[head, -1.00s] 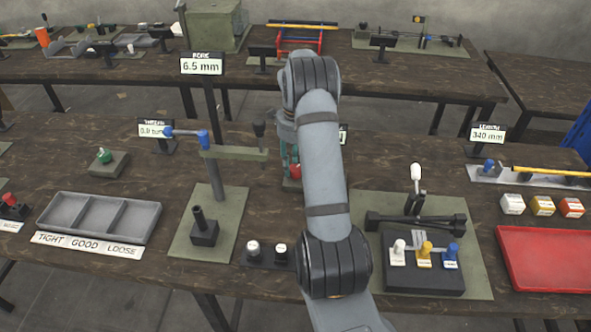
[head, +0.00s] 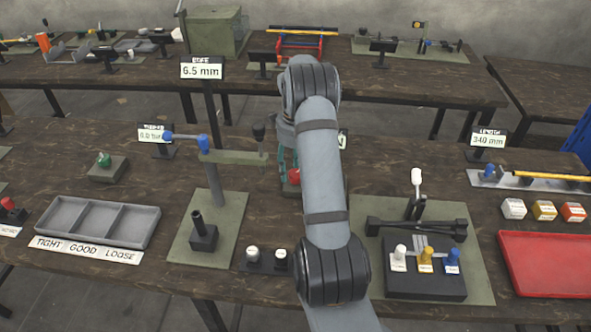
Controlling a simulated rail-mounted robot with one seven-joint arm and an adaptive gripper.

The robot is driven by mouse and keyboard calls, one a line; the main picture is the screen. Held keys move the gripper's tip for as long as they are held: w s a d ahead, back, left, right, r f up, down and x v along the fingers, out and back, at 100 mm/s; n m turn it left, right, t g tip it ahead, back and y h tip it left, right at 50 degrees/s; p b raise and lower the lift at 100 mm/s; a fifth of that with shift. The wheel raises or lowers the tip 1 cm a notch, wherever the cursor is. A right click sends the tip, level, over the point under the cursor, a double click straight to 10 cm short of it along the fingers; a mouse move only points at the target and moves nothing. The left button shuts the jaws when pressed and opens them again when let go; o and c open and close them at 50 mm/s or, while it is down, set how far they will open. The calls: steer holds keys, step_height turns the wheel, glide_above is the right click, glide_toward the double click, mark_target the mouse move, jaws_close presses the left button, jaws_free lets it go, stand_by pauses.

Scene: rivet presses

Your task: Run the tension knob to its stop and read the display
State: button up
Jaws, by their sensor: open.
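A red knob (head: 293,176) shows low behind my arm, on a small base near the middle of the front bench. It is partly covered, and I cannot read a label on it, so I cannot confirm it is the tension knob. My gripper (head: 289,162), with teal-green fingers, is mostly hidden by my arm. It points down at the red knob and is open; I cannot tell whether it touches the knob. A display (head: 344,139) behind my arm shows only its right edge, ending in what looks like an N; its number is hidden.
A tall press (head: 217,165) with a blue-handled lever stands close left of my gripper, under a 6.5 mm display (head: 202,71). A grey sorting tray (head: 98,222) is left. A lever fixture (head: 415,225) and a red tray (head: 545,262) are right.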

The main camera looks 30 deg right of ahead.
step_height(320, 180, up, 12)
stand_by(0.7)
stand_by(0.9)
step_height(320, 180, down, 12)
steer(key=shift+r, duration=0.1)
steer(key=shift+p, duration=0.3)
stand_by(0.4)
